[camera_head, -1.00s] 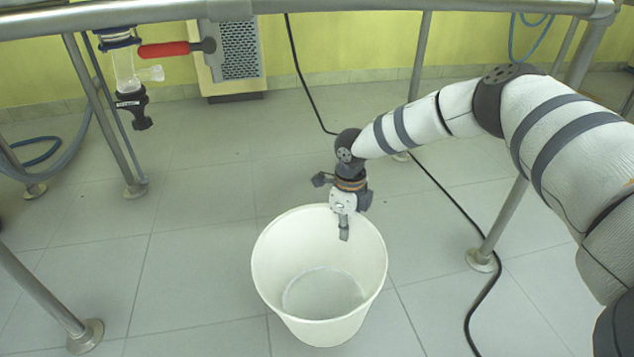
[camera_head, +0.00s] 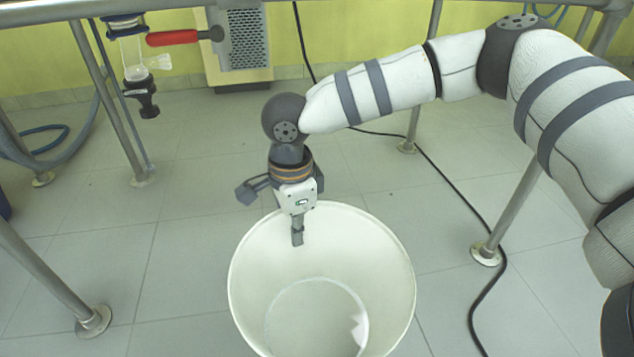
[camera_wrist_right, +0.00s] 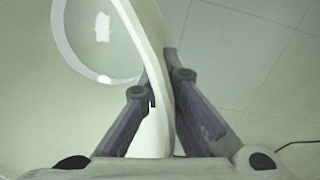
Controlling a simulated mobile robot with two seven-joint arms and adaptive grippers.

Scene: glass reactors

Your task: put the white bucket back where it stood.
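The white bucket (camera_head: 385,275) is upright and open at the top, low in the middle of the head view. It looks empty, and its underside is hidden. My right gripper (camera_head: 297,238) points down at the bucket's far rim, with one finger visible inside. In the right wrist view, the fingers of the right gripper (camera_wrist_right: 162,90) lie on either side of the bucket wall (camera_wrist_right: 148,45), shut on it. The bucket appears held above the floor. My left gripper is in neither view.
A metal frame has legs at the left (camera_head: 50,280) and right (camera_head: 510,205). A black cable (camera_head: 470,215) runs along the floor at right. A glass outlet (camera_head: 133,62) with a red-handled valve (camera_head: 173,38) hangs at upper left. Tiled floor (camera_head: 190,240) left of the bucket is clear.

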